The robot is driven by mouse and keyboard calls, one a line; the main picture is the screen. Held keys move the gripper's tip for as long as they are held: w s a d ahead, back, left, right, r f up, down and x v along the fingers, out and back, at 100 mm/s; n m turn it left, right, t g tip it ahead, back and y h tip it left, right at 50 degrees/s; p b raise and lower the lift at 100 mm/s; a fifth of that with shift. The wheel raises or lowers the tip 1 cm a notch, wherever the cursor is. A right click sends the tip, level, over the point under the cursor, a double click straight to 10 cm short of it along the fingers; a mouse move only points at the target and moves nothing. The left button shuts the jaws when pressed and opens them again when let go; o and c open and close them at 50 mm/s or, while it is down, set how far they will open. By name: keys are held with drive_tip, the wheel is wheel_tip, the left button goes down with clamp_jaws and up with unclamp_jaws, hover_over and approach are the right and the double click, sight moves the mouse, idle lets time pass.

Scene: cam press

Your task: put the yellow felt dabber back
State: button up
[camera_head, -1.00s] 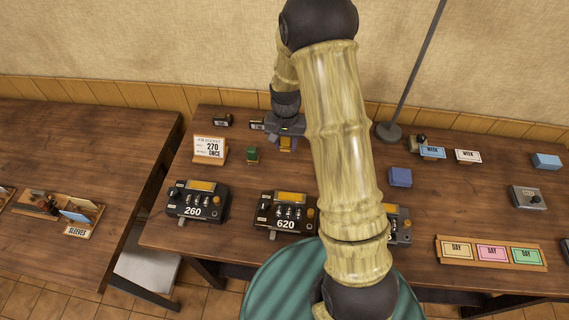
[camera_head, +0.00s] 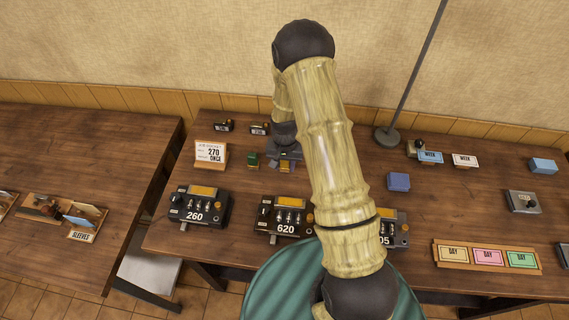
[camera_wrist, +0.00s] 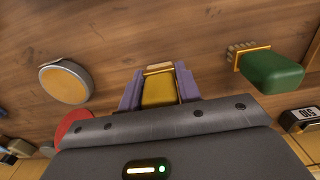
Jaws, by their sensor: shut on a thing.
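The yellow felt dabber (camera_wrist: 158,88) is between the two purple fingers of my gripper (camera_wrist: 159,90) in the wrist view. My gripper is shut on it, and its brass-coloured end points away from the gripper body. In the head view the dabber (camera_head: 286,168) shows as a small yellow patch at my gripper (camera_head: 285,160), close to the tabletop. I cannot tell whether it touches the table. A green dabber-like block (camera_wrist: 272,72) with a brass edge lies to the right in the wrist view. In the head view this green block (camera_head: 253,159) is left of my gripper.
A round tin with an ochre pad (camera_wrist: 65,84) and a red round thing (camera_wrist: 74,126) are left in the wrist view. The docket card (camera_head: 210,153) stands left, machines 260 (camera_head: 198,206) and 620 (camera_head: 284,216) in front. A blue block (camera_head: 399,182) lies right of my arm.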

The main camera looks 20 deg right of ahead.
drive_tip(key=shift+f, duration=0.3)
drive_tip(key=shift+f, duration=0.15)
drive_tip(key=o, duration=1)
wheel_tip(320, 180, up, 12)
drive_tip(key=b, duration=0.3)
drive_tip(key=shift+r, duration=0.2)
